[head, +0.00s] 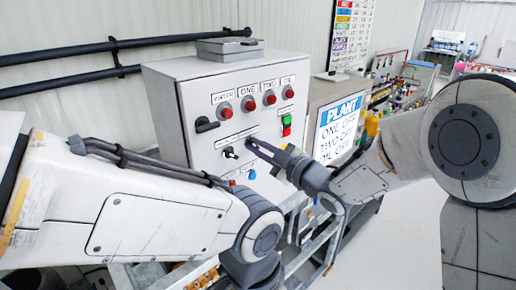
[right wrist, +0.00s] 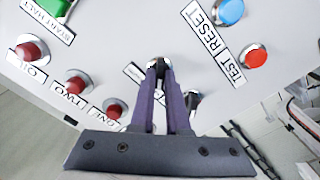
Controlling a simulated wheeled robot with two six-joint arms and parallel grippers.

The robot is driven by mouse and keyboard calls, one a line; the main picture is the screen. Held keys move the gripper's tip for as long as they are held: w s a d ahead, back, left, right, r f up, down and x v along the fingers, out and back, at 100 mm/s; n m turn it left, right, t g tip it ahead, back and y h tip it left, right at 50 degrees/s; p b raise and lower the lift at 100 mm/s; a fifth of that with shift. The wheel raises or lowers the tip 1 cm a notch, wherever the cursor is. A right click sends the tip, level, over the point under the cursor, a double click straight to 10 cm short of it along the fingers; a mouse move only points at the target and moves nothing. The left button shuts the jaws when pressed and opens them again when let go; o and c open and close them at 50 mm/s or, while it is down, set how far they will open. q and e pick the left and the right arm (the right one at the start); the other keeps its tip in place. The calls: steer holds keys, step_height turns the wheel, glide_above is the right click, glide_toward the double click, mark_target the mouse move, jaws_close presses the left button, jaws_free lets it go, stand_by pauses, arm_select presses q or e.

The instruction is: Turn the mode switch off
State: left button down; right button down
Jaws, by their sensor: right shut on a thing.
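A grey control cabinet (head: 165,95) carries two black rotary switches in the middle of its front. My right gripper (head: 252,143) has its purple fingers at the right-hand switch. In the right wrist view the fingers (right wrist: 158,72) are shut on that switch's dark knob (right wrist: 159,63), mostly hidden between the tips. The other switch (head: 230,153) is free, and it also shows in the right wrist view (right wrist: 193,100). The small labels near both are too blurred to read, so I cannot tell which is the mode switch. My left gripper is out of view.
Red buttons (head: 249,104) line the panel top, with green and red buttons (head: 286,120) at right. A blue button (head: 252,174) sits below. A black handle (head: 206,125) juts out left. A screen (head: 339,128) reads PLANT, ONE OFF, TWO OFF. My left arm crosses the lower left.

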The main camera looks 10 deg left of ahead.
steer(key=m+b, duration=0.1)
steer(key=m, duration=0.2)
steer(key=shift+m, duration=0.4)
steer(key=shift+w+d+m, duration=0.1)
steer(key=shift+m, duration=2.1)
steer(key=shift+r, duration=0.1)
steer(key=c, duration=0.9)
jaws_free()
